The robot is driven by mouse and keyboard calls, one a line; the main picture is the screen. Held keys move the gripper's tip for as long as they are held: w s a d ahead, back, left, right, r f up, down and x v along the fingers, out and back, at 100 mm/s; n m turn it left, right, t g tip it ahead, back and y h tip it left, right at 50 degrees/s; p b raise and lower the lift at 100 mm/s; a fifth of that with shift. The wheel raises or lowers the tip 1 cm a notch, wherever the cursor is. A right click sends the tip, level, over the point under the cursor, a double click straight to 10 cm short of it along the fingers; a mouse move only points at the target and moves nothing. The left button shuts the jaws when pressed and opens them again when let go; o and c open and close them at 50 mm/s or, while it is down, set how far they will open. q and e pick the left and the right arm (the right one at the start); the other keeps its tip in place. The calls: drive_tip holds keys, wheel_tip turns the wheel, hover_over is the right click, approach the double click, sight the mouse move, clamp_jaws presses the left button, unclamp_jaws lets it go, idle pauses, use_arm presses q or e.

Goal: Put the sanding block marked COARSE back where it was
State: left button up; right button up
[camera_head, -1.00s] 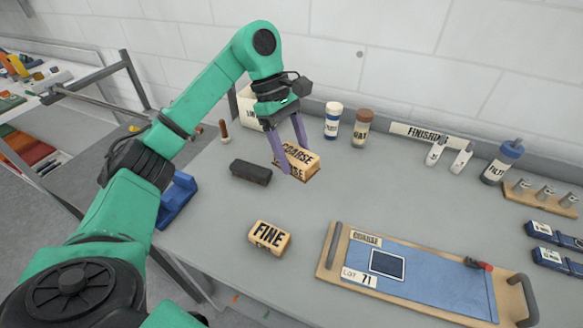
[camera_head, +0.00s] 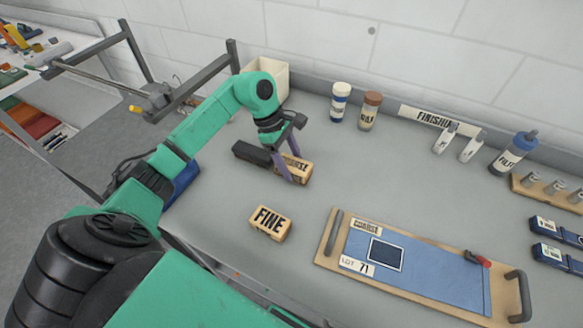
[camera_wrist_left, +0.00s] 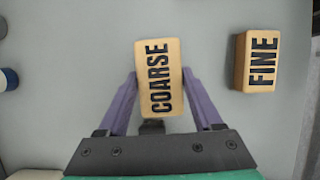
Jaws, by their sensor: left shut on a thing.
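The tan sanding block marked COARSE (camera_head: 299,168) is between the two purple fingers of my left gripper (camera_head: 288,167), which is shut on it. In the left wrist view the block (camera_wrist_left: 159,77) shows its label upward, with a finger on each side. It is low, at or just above the grey bench top; I cannot tell whether it touches. The tan block marked FINE (camera_head: 270,222) lies nearer on the bench, and also shows right of COARSE in the wrist view (camera_wrist_left: 258,61). My right gripper is out of view.
A dark block (camera_head: 251,153) lies close left of COARSE. A white bin (camera_head: 267,78) and two capped jars (camera_head: 340,102) stand at the back. A wooden tray (camera_head: 330,262) with a blue sheet and a LOT 71 tag lies front right.

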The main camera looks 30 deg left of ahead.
sight(291, 170)
use_arm(q)
wheel_tip(291, 170, down, 4)
drive_tip(key=shift+r+p, duration=0.15)
drive_tip(key=shift+p, duration=0.3)
drive_tip(key=shift+b, duration=0.3)
drive_tip(key=o, duration=1.5)
drive_tip(key=shift+c, duration=0.2)
drive_tip(key=shift+r+p, duration=0.15)
drive_tip(key=shift+p, duration=0.2)
drive_tip(key=shift+a+r+b, duration=0.15)
drive_tip(key=shift+b, duration=0.25)
drive_tip(key=b+v, duration=0.3)
drive_tip(key=v, duration=0.8)
drive_tip(key=shift+r+b, duration=0.25)
drive_tip(key=shift+b, duration=0.1)
